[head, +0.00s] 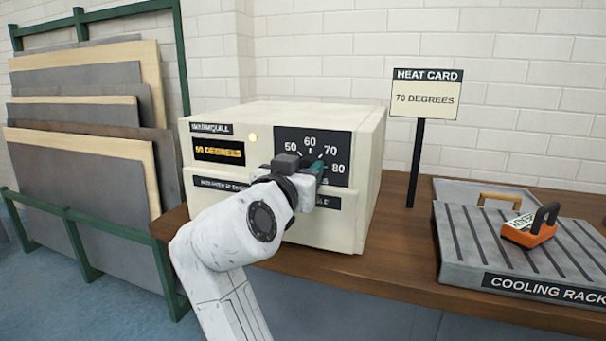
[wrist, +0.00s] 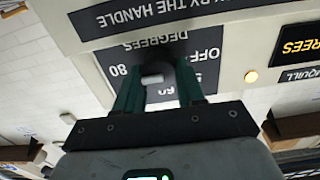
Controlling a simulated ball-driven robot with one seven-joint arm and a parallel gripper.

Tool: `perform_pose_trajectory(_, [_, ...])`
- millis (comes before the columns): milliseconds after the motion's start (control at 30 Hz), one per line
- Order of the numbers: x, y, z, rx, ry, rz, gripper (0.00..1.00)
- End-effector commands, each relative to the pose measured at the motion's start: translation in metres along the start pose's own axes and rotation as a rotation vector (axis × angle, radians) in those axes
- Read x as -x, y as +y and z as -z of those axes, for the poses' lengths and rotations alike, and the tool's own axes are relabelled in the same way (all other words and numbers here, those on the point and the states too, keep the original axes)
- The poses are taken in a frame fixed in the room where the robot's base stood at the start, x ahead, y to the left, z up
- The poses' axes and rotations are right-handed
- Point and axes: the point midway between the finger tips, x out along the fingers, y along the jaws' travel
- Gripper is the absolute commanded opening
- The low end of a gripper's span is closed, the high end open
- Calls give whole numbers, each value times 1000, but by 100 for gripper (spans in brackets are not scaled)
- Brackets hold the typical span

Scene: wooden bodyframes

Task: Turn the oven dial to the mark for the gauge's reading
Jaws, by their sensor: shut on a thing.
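The cream oven (head: 345,228) stands on the wooden bench. Its dark dial panel (head: 338,140) has marks 50, 60, 70 and 80 in an arc. My gripper (head: 317,172) is at this panel and hides most of the dial in the head view. In the wrist view the teal fingers are shut on the dark dial (wrist: 153,68), which has a pale end. Which mark the dial points to cannot be told. The oven's lit display (head: 219,151) shows a number of degrees, its first digit unclear. A heat card (head: 424,98) reads 70 DEGREES.
A grey cooling rack (head: 470,252) lies on the bench at right, with an orange object (head: 529,231) with a black handle on it. A green rack of boards (head: 85,215) stands at left.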

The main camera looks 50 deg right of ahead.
Motion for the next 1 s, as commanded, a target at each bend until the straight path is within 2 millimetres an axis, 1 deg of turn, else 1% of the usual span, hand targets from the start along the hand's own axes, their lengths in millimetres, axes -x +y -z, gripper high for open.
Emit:
perform_pose_trajectory(33, [0,0,-3,1,-8,-1,8])
perform_pose_trajectory(300, [0,0,-3,0,-8,-1,8])
perform_pose_trajectory(333, [0,0,-3,0,-8,-1,39])
perform_pose_trajectory(600, [0,0,-2,0,-4,-1,64])
perform_pose_trajectory(867, [2,0,0,-1,-2,0,64])
perform_pose_trajectory(967, [10,-1,0,-1,-2,2,64])
perform_pose_trajectory(1000, [15,-1,0,-1,-2,2,64])
